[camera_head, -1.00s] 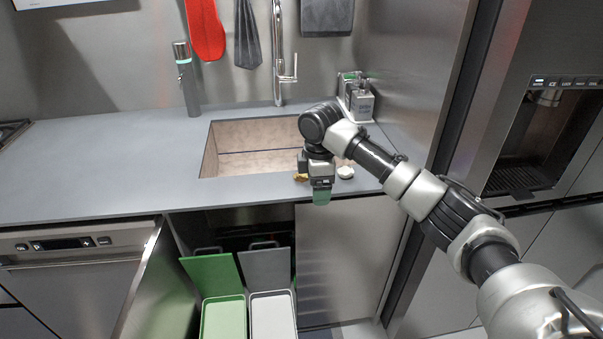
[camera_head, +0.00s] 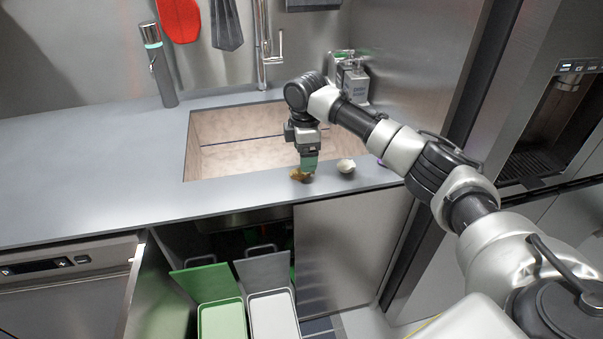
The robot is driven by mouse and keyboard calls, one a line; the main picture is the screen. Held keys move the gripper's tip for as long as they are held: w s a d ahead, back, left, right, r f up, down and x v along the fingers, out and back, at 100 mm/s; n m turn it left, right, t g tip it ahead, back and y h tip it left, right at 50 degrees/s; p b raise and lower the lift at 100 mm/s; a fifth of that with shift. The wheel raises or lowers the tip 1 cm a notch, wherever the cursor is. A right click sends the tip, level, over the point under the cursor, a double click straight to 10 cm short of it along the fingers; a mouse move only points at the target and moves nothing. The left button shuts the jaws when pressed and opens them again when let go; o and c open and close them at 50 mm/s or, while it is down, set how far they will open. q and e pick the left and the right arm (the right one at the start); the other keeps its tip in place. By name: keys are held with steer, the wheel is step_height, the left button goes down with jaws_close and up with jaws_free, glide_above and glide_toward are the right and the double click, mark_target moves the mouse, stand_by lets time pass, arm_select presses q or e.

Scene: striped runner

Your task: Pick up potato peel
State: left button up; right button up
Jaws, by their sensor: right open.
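The potato peel (camera_head: 299,175) looks like a small brown scrap on the counter's front strip, just in front of the sink. My right gripper (camera_head: 308,166) points down right at the peel, its greenish fingertips partly covering it. The gripper is open; whether a finger touches the peel I cannot tell. My left gripper is not in view.
A pale round scrap (camera_head: 346,165) lies on the counter just right of the gripper. The sink (camera_head: 240,158) is behind. Below, an open cabinet shows a green bin (camera_head: 222,320) and a grey bin (camera_head: 272,314). A faucet (camera_head: 263,50) and soap bottles (camera_head: 355,82) stand behind.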

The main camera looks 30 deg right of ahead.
mark_target(302, 175)
steer(key=f, duration=0.2)
steer(key=a+f+p, duration=0.1)
steer(key=f, duration=0.1)
steer(key=shift+s+f, duration=0.15)
steer(key=shift+f, duration=0.5)
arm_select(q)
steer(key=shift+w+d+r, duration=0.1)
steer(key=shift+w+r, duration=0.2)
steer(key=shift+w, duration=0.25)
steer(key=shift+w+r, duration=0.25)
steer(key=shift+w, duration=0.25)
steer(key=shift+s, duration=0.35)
arm_select(e)
steer(key=c, duration=1)
